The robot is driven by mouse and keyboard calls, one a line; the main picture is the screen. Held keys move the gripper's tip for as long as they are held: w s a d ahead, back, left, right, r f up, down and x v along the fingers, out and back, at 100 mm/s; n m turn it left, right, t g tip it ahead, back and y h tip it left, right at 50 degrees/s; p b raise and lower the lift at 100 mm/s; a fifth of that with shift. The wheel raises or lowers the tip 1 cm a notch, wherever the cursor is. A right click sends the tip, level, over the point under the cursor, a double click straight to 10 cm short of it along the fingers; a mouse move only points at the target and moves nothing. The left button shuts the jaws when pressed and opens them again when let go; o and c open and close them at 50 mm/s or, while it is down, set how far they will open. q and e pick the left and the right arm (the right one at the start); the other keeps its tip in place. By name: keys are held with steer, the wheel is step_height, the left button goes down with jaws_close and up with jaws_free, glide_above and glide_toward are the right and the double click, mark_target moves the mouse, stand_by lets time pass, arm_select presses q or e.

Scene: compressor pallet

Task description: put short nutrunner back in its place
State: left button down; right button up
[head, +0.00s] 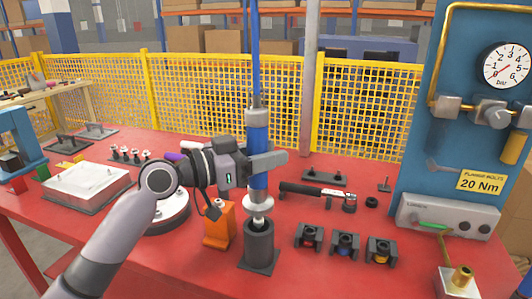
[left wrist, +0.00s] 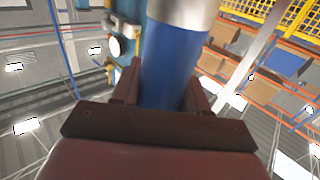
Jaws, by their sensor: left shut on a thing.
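The short nutrunner (head: 257,150) is an upright blue cylinder with a silver top and a silver collar near its lower end. A blue hose rises from its top. My left gripper (head: 262,165) is shut around its blue body; the left wrist view also shows the blue body (left wrist: 172,65) between the fingers (left wrist: 160,95). Directly below stands a dark grey cylindrical holder (head: 259,243) on a square base. The nutrunner's lower tip is at the holder's mouth; I cannot tell how far inside it is. My right gripper is not in view.
An orange block (head: 218,226) stands close left of the holder. Three small socket holders (head: 345,245) sit to the right, with a black-handled wrench (head: 318,192) behind them. A blue gauge panel (head: 450,150) bounds the right side. The red table (head: 190,270) is clear at the front.

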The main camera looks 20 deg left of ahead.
mark_target(266, 177)
arm_select(q)
steer(key=shift+f+b, duration=1.1)
steer(key=shift+f, duration=0.1)
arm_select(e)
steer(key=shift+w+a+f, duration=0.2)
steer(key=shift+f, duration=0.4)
arm_select(q)
steer(key=shift+f+b, duration=1)
steer(key=shift+f, duration=0.1)
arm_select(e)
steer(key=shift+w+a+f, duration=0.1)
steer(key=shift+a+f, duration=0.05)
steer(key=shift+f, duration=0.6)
arm_select(q)
steer(key=c, duration=0.5)
jaws_free()
steer(key=shift+f, duration=0.2)
steer(key=shift+b+v, duration=0.65)
steer(key=shift+v, duration=2.9)
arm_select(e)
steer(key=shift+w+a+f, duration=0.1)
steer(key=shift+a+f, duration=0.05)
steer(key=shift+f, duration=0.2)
arm_select(q)
steer(key=shift+r, duration=0.2)
